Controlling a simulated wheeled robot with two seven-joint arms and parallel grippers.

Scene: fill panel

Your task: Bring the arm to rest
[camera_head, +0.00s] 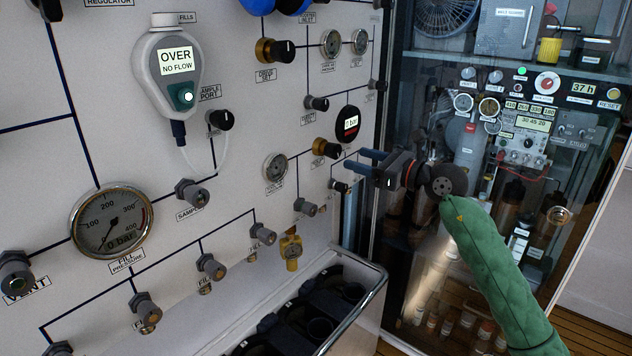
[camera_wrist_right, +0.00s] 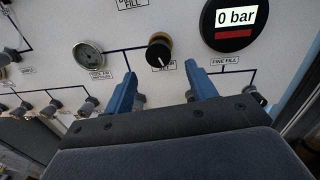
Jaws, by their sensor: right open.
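My right gripper (camera_head: 354,161) is in front of the right part of the white fill panel (camera_head: 70,165), with its green-sleeved arm coming in from the lower right. Its two blue fingers are apart and point left toward the panel. In the right wrist view the open gripper (camera_wrist_right: 163,82) has nothing between its fingers. A black knob with a brass base (camera_wrist_right: 159,50) lies beyond the gap between them, and looks apart from them. The round black display (camera_wrist_right: 234,20) reads 0 bar, up and right of the fingers. My left gripper is not in view.
A grey analyser (camera_head: 165,75) reading "OVER NO FLOW" hangs on the panel. A large fill gauge (camera_head: 111,222) is at lower left. A metal-rimmed bin (camera_head: 362,305) stands below the panel. A glass-fronted equipment cabinet (camera_head: 410,235) is behind my right arm.

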